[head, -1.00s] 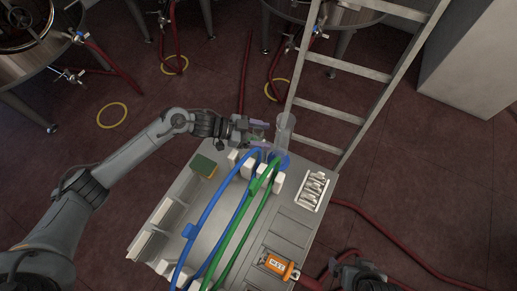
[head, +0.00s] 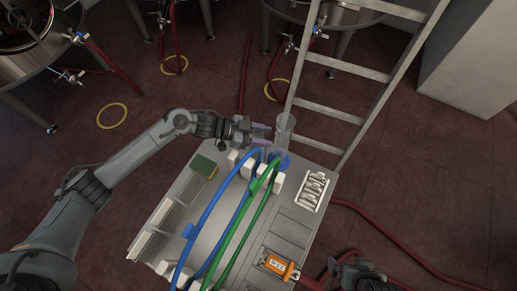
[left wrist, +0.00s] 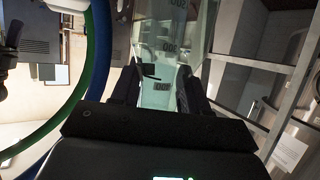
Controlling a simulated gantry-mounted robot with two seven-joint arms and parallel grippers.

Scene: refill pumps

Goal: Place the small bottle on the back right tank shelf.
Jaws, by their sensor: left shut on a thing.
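My left gripper (head: 264,133) is over the far edge of the workbench, beside a tall clear measuring cylinder (head: 285,128). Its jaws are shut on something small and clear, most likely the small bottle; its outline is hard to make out. In the left wrist view, the dark fingers (left wrist: 158,92) frame a pale see-through vessel with number marks. I cannot tell its edges from the cylinder behind. My right gripper (head: 350,268) shows only partly at the bottom edge, and its jaws are unclear. A steel tank (head: 350,14) stands at the back right; I cannot make out its shelf.
Blue (head: 208,205) and green (head: 240,225) hoses arch over the bench. A sponge (head: 204,166), a white rack (head: 313,190) and an orange device (head: 276,265) lie on it. A ladder (head: 331,112) rises behind. Red hoses cross the floor.

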